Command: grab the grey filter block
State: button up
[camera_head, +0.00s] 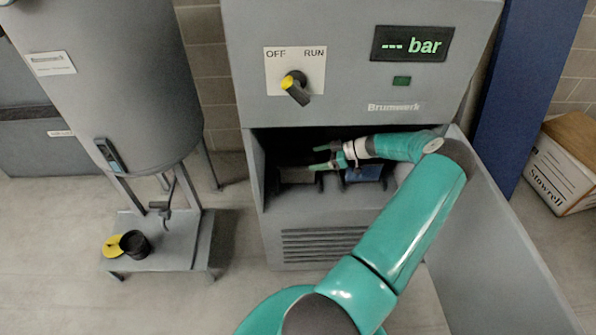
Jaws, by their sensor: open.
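My gripper (316,158) is inside the dark open bay of the grey Brumwerk machine (245,80). Its two fingers are apart and point left, with nothing seen between them. A small grey block (296,176), which looks like the filter block, sits low in the bay at the left, just below and left of the fingertips. It is dim and partly hidden, and I cannot tell whether a finger touches it. A blue block (364,174) sits to its right, below my wrist and partly covered by it.
The bay has side walls and a top edge close around my arm. Its grey door (510,240) stands open at the right. A grey tank (120,90) stands left, with a black cup (135,244) on its base. A Stowrell box (560,170) is far right.

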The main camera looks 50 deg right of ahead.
aim_at(300, 162)
jog(key=shift+x, duration=0.9)
jog(key=x, duration=0.5)
jog(key=shift+f, duration=0.2)
jog(key=c, duration=1.6)
jog(key=shift+w+r, duration=0.1)
jog(key=shift+r, duration=0.05)
